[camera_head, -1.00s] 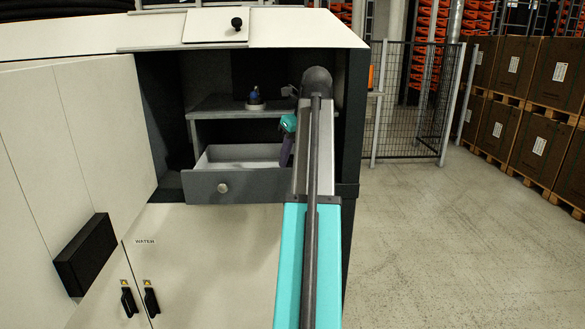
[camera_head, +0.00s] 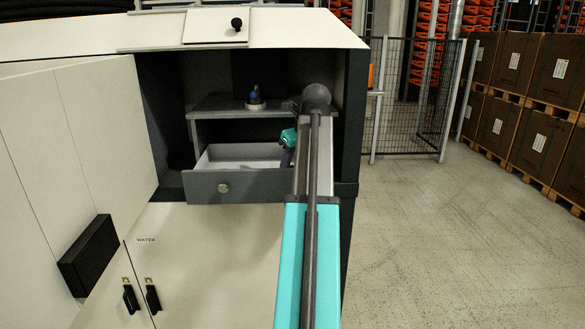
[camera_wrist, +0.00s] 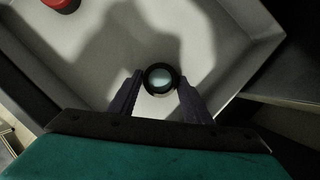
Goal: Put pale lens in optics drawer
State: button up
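The pale lens (camera_wrist: 160,78), a pale disc in a black ring, sits between the purple fingertips of my gripper (camera_wrist: 160,85) in the wrist view. The fingers are closed in on both sides of it. Behind it is the light interior of the optics drawer (camera_wrist: 215,35). In the head view the drawer (camera_head: 245,188) is pulled open, with a grey front and round knob. My gripper (camera_head: 286,157) reaches in at its right end, partly hidden by my arm. The lens is not visible there, and its height above the drawer floor is unclear.
A red object (camera_wrist: 60,3) shows at the wrist view's top left edge, over the pale drawer interior. The cabinet's dark right wall (camera_head: 350,130) stands close beside my arm.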

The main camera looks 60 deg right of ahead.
jog(key=shift+o, duration=1.3)
jog(key=shift+r, duration=0.15)
jog(key=b+v, duration=0.5)
jog(key=v, duration=0.7)
